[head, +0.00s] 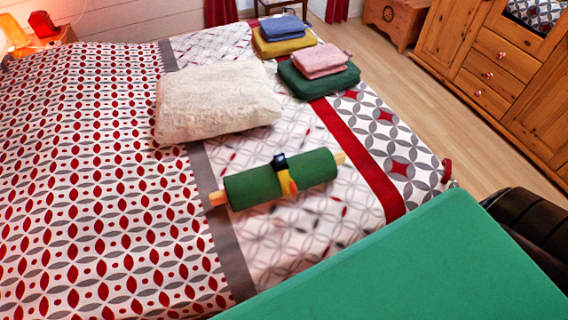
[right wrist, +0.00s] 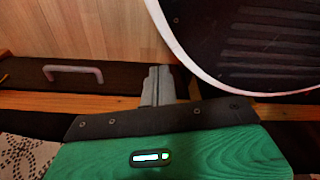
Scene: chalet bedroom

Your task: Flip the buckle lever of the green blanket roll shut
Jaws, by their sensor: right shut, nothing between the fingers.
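The green blanket roll (head: 315,168) lies on the bed with a wooden rod end showing at each side. A dark strap with a buckle (head: 279,160) crosses its middle. A yellow lever (head: 287,183) runs from the buckle down the near side of the roll; I cannot tell how far it stands off. My right gripper (right wrist: 157,85) shows in the right wrist view, shut and empty, with its fingers together and away from the roll. The roll does not show in that view. My left gripper is in neither view.
A cream pillow (head: 215,100) lies behind the roll. Folded cloths in green (head: 318,82), pink, yellow and blue sit at the bed's far end. A wooden cabinet (head: 500,60) stands at right. My green arm link covers the lower right. The bedspread around the roll is clear.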

